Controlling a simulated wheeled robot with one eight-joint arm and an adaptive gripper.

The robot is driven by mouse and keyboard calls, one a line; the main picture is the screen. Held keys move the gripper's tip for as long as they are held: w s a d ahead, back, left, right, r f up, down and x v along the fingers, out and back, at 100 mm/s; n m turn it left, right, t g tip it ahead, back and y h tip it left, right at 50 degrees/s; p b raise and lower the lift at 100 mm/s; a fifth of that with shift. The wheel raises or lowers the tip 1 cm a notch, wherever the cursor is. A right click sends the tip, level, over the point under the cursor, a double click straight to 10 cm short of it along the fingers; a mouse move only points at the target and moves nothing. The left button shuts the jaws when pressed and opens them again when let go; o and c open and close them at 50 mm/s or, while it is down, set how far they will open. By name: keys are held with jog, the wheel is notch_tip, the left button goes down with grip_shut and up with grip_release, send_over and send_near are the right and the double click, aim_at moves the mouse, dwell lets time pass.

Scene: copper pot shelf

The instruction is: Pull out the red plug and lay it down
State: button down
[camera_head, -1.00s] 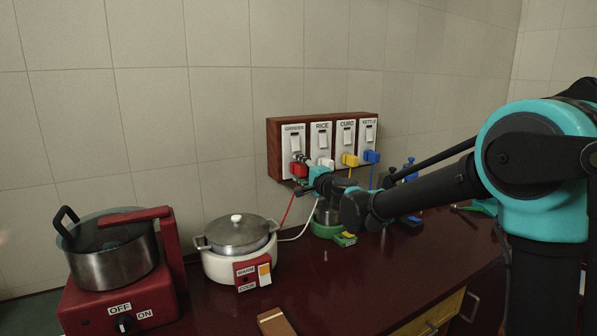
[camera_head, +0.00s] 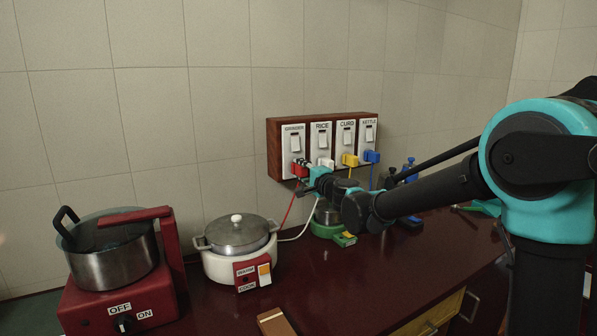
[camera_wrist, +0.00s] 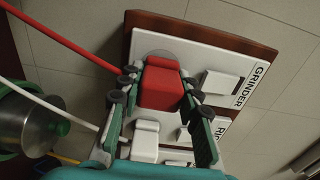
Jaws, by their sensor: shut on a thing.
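The red plug (camera_head: 299,170) sits at the lower part of the outlet plate labelled GRINDER (camera_head: 294,140), the leftmost on the wooden panel. In the wrist view the red plug (camera_wrist: 161,86) lies between my two fingers, against the white plate, with its red cord (camera_wrist: 72,38) running to the upper left. My gripper (camera_wrist: 160,95) is shut on the plug's sides. In the head view my gripper (camera_head: 306,170) reaches the plug from the right. Whether the plug's pins are still in the socket is hidden.
The white plug (camera_head: 326,163), yellow plug (camera_head: 349,160) and blue plug (camera_head: 371,156) are in a row to the right. The dark red counter (camera_head: 350,285) has free room in front.

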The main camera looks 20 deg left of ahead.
aim_at(305, 172)
jog(key=shift+v, duration=2.75)
jog(key=s+d+f, duration=0.3)
jog(key=f, duration=0.6)
jog(key=s+d+f, duration=0.3)
jog(key=s+f, duration=0.1)
jog(key=f, duration=0.5)
dwell(1.3)
jog(key=shift+s, duration=0.1)
